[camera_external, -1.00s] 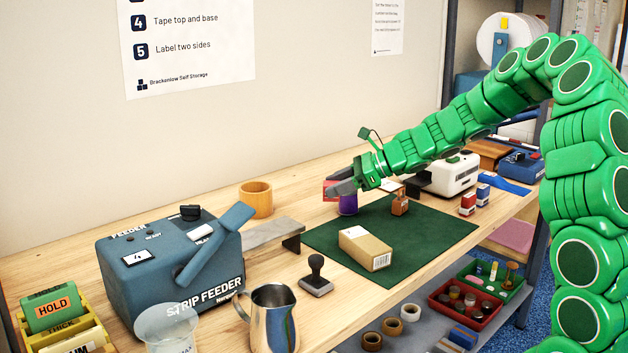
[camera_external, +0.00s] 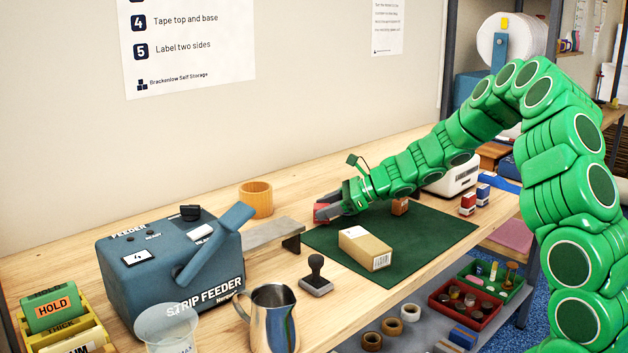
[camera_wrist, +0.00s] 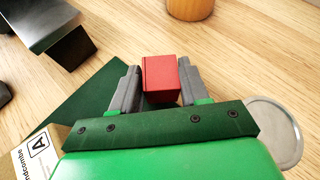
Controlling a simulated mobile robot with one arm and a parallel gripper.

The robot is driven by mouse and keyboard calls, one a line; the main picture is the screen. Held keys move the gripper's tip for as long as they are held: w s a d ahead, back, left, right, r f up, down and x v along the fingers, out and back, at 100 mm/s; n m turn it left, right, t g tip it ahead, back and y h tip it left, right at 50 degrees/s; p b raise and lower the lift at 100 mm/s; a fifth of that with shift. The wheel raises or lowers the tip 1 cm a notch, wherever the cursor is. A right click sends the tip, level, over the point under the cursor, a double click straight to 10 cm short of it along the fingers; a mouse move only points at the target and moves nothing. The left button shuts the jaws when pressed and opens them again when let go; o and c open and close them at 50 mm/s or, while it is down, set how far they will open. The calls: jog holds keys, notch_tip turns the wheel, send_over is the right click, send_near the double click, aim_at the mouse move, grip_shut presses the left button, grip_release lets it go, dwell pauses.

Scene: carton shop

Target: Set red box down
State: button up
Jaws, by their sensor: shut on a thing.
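The red box (camera_wrist: 160,76) is gripped between the two grey fingers of my gripper (camera_wrist: 155,92) in the wrist view. In the external view, the red box (camera_external: 323,213) shows at the tips of my gripper (camera_external: 332,209), partly covered by a finger. It is low, near the far left edge of the green mat (camera_external: 425,228). I cannot tell whether its underside touches the surface.
A metal ledge (camera_external: 272,233) of the strip feeder (camera_external: 168,262) lies just left of the box. A wooden cup (camera_external: 256,199) stands behind. A carton (camera_external: 365,249) lies on the mat in front. A round pale disc (camera_wrist: 275,130) is right of my gripper. Bare wood lies beyond the box.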

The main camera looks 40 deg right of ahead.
jog(key=shift+f, duration=0.55)
jog(key=o, duration=1.1)
jog(key=shift+o, duration=0.2)
jog(key=shift+r, duration=0.1)
